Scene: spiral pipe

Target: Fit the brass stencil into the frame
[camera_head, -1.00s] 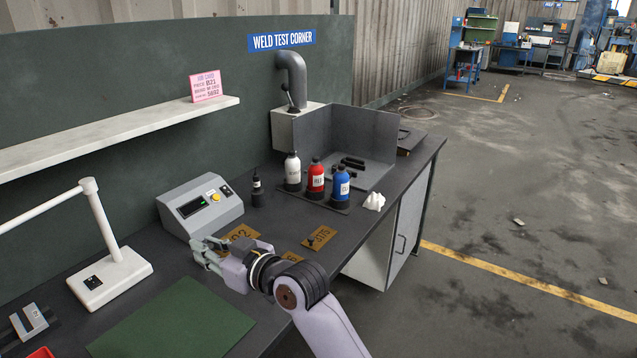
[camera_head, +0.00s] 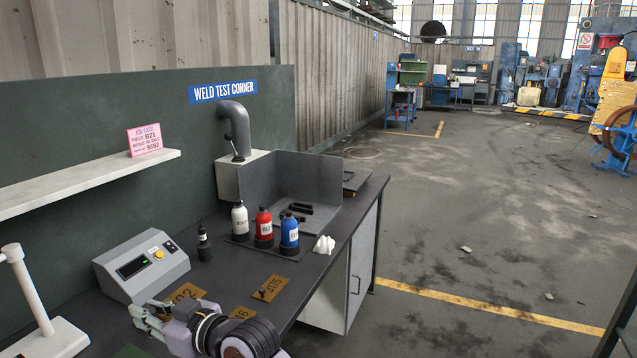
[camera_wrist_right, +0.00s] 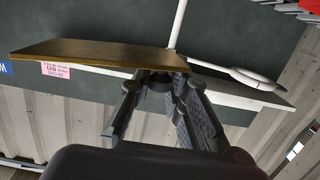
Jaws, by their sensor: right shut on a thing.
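My right gripper (camera_head: 148,318) is low at the left of the head view, over the bench near the grey meter box. In the right wrist view its fingers (camera_wrist_right: 170,85) are shut on the edge of a brass plate (camera_wrist_right: 90,53), seen nearly edge-on. In the head view a brass stencil ending in "02" (camera_head: 186,292) shows beside the fingers and seems to be this plate. I cannot make out the frame. My left gripper is out of view.
A grey meter box (camera_head: 140,266), a small black bottle (camera_head: 204,243) and white, red and blue bottles (camera_head: 264,228) stand behind the gripper. A white lamp base (camera_head: 45,340) is at left. A shelf (camera_head: 90,182) runs along the wall.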

